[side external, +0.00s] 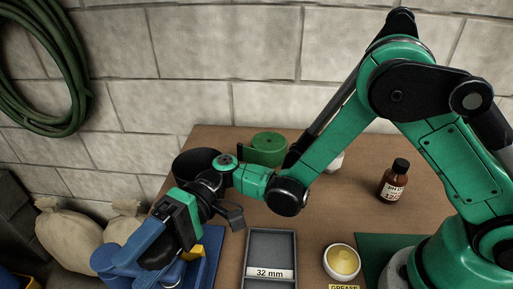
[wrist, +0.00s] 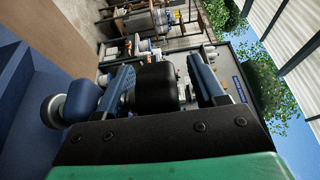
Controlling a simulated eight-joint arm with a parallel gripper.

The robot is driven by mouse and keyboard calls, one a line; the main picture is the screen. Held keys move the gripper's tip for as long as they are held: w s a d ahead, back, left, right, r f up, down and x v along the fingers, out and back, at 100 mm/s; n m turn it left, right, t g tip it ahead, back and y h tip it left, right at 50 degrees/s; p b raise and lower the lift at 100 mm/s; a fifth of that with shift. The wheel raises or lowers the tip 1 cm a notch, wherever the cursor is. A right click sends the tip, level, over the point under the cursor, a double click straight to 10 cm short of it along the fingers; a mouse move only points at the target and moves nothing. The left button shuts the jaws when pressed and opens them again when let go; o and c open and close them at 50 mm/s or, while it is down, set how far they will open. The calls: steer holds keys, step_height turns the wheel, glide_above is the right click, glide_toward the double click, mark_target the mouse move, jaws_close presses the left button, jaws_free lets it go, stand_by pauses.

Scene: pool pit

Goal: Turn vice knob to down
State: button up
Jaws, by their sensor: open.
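The blue vice (side external: 118,260) stands at the front left of the bench in the side view, partly covered by my gripper (side external: 157,253). My gripper points down and left at the vice. In the wrist view my gripper (wrist: 164,84) has its two fingers apart. A dark rounded block (wrist: 157,86) shows between them; I cannot tell whether it is the vice knob or whether the fingers touch it. A blue rounded part with a grey end disc (wrist: 55,109) sits left of the fingers, beside a large blue surface (wrist: 35,85).
A grey tray (side external: 271,240) labelled 32 mm lies right of the vice. A grease pot (side external: 342,262), a brown bottle (side external: 394,180) and a green roll (side external: 269,148) stand on the bench (side external: 335,205). A black round container (side external: 187,164) is behind my wrist. Sacks (side external: 68,238) lie left.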

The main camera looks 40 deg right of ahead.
jaws_close()
steer(key=shift+w+r+m+t+y, duration=0.15)
steer(key=shift+m+t+y, duration=0.2)
steer(key=shift+m+t, duration=0.7)
steer(key=shift+w+f+m+t+y, duration=0.1)
steer(key=shift+m+t+y, duration=0.35)
steer(key=shift+t, duration=1)
jaws_free()
